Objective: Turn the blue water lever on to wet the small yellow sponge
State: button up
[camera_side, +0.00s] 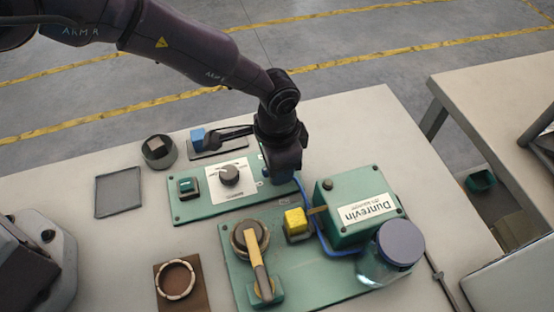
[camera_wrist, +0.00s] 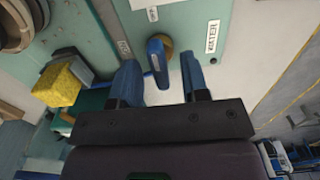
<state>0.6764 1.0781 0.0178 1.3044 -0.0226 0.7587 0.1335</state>
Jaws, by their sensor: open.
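The blue water lever (camera_wrist: 157,60) sits on a brass-coloured base beside a WATER label in the wrist view. My gripper (camera_wrist: 161,83) is open, with one blue finger on each side of the lever's free end; I cannot tell if either touches it. In the side view my gripper (camera_side: 281,172) is low over the right end of the rear green panel and hides most of the lever. The small yellow sponge (camera_side: 297,220) sits on the front green panel, beside the green Dunrevin box. It also shows at the left of the wrist view (camera_wrist: 60,82).
The green Dunrevin box (camera_side: 352,205) and a lidded jar (camera_side: 393,252) stand to the right of my gripper. A yellow-handled lever (camera_side: 258,265) is in front. Bare table lies at the far right.

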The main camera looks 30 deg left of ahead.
jog(key=shift+c, duration=0.2)
grip_shut()
jog(key=shift+n, duration=0.3)
jog(key=n, duration=0.3)
jog(key=shift+n, duration=0.3)
jog(key=n, duration=0.4)
jog(key=shift+n, duration=0.3)
jog(key=n, duration=0.9)
